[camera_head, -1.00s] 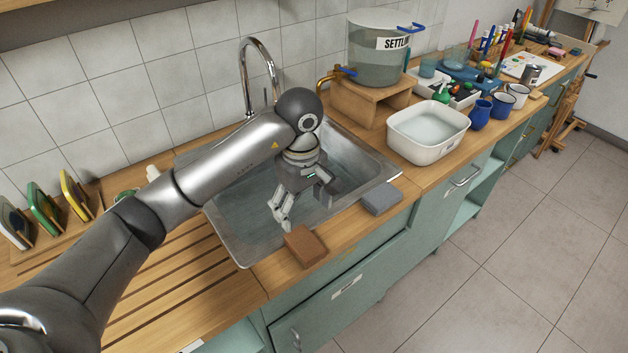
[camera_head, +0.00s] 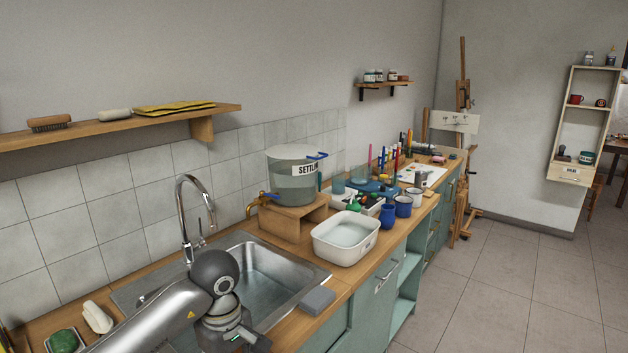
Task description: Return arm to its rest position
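My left arm (camera_head: 165,318) comes in from the lower left and reaches to the near part of the metal sink (camera_head: 262,278). Its wrist is at the bottom of the view. The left gripper's body shows at the bottom edge, but its fingers are cut off by the frame, so whether it is open or shut cannot be seen. My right arm and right gripper are not in view.
A grey sponge (camera_head: 317,301) lies on the sink's front right edge. A white basin of water (camera_head: 346,238) and a labelled clear tank (camera_head: 292,176) on a wooden stand (camera_head: 285,218) are to the right. A curved tap (camera_head: 187,215) rises behind the sink. The floor (camera_head: 520,285) at right is clear.

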